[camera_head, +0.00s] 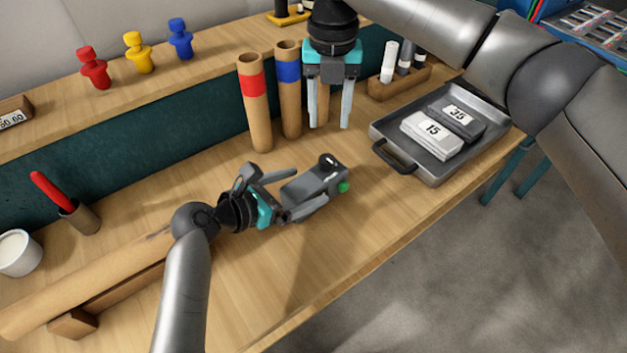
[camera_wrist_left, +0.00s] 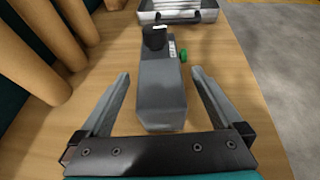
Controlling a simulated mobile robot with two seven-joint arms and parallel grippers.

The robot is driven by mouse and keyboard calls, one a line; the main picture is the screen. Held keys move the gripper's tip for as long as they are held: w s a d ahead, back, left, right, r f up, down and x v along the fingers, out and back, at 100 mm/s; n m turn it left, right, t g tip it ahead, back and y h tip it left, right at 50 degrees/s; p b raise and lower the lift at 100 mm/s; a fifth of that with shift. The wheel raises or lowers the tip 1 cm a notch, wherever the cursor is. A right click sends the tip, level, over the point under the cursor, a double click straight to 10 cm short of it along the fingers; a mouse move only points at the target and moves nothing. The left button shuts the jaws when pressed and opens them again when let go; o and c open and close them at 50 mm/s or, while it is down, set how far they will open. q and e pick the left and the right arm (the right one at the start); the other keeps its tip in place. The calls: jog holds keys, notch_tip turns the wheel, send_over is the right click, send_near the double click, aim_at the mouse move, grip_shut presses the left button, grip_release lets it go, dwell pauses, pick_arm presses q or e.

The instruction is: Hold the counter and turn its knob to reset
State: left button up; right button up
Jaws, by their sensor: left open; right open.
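The counter (camera_head: 311,188) is a grey box lying on the wooden table, with a black knob (camera_head: 327,161) on top at its far end and a green button (camera_head: 343,187) on its side. In the left wrist view the counter (camera_wrist_left: 161,88) stands lengthwise between the fingers, its green part (camera_wrist_left: 183,56) to the right. My left gripper (camera_head: 300,192) is open, its fingers on either side of the counter's near end, with gaps visible in the wrist view. My right gripper (camera_head: 329,126) is open and empty, pointing down above the table behind the counter, in front of the cardboard tubes.
Cardboard tubes with red (camera_head: 254,104) and blue (camera_head: 289,92) bands stand behind the counter. A grey tray (camera_head: 436,172) with blocks marked 15 and 35 lies to the right. A long roll (camera_head: 95,281) lies at the left front. The table in front of the counter is clear.

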aim_at(315, 182)
pick_arm(q)
jog(key=shift+x, duration=2.05)
